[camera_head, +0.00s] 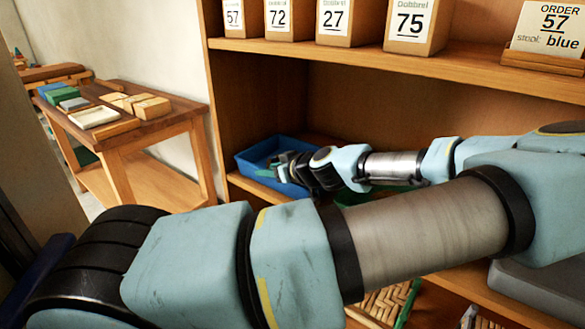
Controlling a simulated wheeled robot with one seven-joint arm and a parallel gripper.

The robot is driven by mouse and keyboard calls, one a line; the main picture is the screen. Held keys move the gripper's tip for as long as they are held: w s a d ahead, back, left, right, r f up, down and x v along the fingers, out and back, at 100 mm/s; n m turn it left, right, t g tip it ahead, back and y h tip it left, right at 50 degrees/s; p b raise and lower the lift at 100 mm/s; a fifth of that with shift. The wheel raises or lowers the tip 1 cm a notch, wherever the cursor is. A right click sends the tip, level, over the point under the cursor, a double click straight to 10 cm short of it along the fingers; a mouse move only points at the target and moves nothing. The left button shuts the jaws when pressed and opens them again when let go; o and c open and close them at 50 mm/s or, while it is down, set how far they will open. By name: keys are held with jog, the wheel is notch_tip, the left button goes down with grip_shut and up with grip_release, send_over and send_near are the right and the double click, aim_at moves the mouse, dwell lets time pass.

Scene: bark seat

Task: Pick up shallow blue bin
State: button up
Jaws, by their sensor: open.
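The shallow blue bin (247,161) sits on the middle shelf of the wooden shelf unit, at the shelf's left end near the side panel. A few small light items, too small to tell apart, show inside it. My gripper (281,166) is open at the bin's right side and overlaps its right part in the picture. Its fingers and dark wrist hide the bin's right wall. I cannot tell whether the fingers touch the bin.
The shelf unit (228,95) has a side panel left of the bin and an upper shelf with numbered wooden boxes (345,20). My arm crosses the front. A wooden table (170,128) with blocks stands left.

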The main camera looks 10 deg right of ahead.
jog(key=shift+c, duration=0.2)
grip_shut()
dwell(1.1)
